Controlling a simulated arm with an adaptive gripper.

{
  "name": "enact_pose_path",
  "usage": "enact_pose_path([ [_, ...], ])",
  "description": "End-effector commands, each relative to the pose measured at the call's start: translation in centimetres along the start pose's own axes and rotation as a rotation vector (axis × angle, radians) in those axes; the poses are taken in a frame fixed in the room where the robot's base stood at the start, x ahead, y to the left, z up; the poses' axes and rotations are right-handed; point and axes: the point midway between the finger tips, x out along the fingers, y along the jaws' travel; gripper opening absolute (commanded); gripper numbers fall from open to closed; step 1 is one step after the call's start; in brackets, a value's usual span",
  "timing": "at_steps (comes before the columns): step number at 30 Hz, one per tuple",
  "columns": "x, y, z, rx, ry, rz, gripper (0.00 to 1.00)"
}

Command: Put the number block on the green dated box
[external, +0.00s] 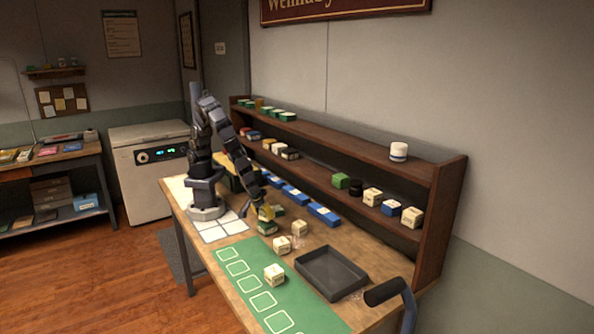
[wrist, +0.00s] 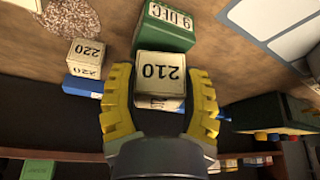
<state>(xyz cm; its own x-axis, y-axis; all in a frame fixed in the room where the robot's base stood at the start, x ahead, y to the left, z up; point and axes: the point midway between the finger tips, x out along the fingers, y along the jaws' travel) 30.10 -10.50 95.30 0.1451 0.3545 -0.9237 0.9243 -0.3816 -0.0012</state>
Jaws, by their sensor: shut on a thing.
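My gripper (wrist: 160,95) has its yellow fingers shut on a cream number block (wrist: 160,72) reading 210, between them in the wrist view. The green dated box (wrist: 168,26), marked 9 DEC, is just beyond the block there, partly covered by it. In the external view my gripper (external: 264,212) is low over the table, with the green box (external: 267,228) just beneath it. I cannot tell whether the held block touches the box.
A cream block marked 220 (wrist: 86,58) stands to the left in the wrist view. In the external view, cream blocks (external: 281,245) stand nearby, with a dark tray (external: 330,272) to the right. A wooden shelf (external: 330,146) runs behind. A green mat (external: 262,290) lies in front.

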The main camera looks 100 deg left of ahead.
Motion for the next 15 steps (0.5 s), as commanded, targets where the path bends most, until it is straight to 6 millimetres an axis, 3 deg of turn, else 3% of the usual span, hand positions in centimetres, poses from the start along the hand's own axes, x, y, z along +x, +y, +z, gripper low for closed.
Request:
enact_pose_path([
  [3, 1.38, -0.12, 0.53, 0.003, 0.001, -0.004, 0.17],
  [14, 1.70, -0.02, 0.70, 0.002, 0.000, 0.000, 0.17],
  [15, 1.68, 0.00, 0.71, 0.001, 0.000, 0.000, 0.63],
])
